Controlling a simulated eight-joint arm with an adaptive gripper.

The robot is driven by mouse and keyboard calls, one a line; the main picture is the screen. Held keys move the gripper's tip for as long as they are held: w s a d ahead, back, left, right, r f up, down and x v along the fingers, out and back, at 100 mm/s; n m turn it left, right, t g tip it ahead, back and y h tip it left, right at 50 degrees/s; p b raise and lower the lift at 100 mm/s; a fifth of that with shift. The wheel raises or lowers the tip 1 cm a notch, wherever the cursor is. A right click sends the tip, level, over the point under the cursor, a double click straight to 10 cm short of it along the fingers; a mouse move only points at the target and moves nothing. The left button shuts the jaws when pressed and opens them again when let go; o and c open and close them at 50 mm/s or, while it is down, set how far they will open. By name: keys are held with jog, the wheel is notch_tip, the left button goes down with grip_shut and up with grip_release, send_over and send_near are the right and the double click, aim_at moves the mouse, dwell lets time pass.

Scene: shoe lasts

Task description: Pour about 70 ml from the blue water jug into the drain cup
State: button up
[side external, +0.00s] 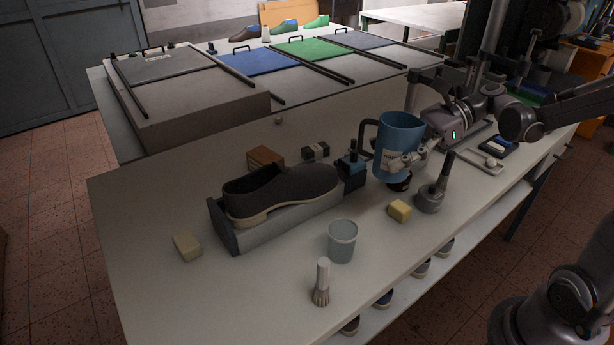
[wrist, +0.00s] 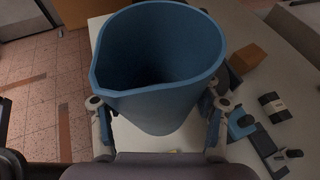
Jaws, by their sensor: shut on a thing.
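The blue water jug (side external: 399,140) is upright in the side external view, with its handle on the left. My gripper (side external: 402,163) is shut on the jug's lower body from the right. The jug appears held above the table, over a small dark round thing. In the wrist view the jug (wrist: 155,60) fills the middle, with a finger on each side of it; its inside is dark and I cannot tell the water level. The drain cup (side external: 342,241), a pale grey translucent cup, stands upright on the table, front left of the jug and apart from it.
A dark shoe (side external: 280,190) sits in a grey tray (side external: 290,222) left of the jug. A yellow block (side external: 399,211) and a grey tool with an upright handle (side external: 433,190) stand near the jug. A brush (side external: 322,283) stands before the cup. A brown box (side external: 265,158) is behind.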

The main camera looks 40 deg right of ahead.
notch_tip(320, 180, down, 12)
jog(key=shift+r, duration=0.25)
dwell(0.4)
dwell(0.3)
jog(key=shift+s+a+f+n+h, duration=0.15)
jog(key=shift+a+f+h, duration=0.15)
jog(key=shift+h, duration=0.3)
jog(key=shift+w+a+f+n+h, duration=0.1)
jog(key=shift+a+f+n+h, duration=0.15)
jog(key=shift+f+h, duration=0.3)
jog(key=shift+s+a+f+n+h, duration=0.1)
jog(key=shift+a+f+h, duration=0.15)
jog(key=shift+h, duration=0.4)
jog(key=shift+a+h, duration=0.4)
jog(key=shift+h, duration=0.5)
jog(key=shift+a+r+n+g+h, duration=0.3)
jog(key=shift+a+r+n+h, duration=0.25)
jog(key=shift+r+h, duration=0.45)
jog(key=h, duration=0.2)
jog(key=shift+d+f+h, duration=0.15)
jog(key=shift+h, duration=0.25)
jog(key=shift+n, duration=0.25)
jog(key=shift+d+r+h, duration=0.1)
jog(key=shift+r+h, duration=0.25)
jog(key=shift+h, duration=0.25)
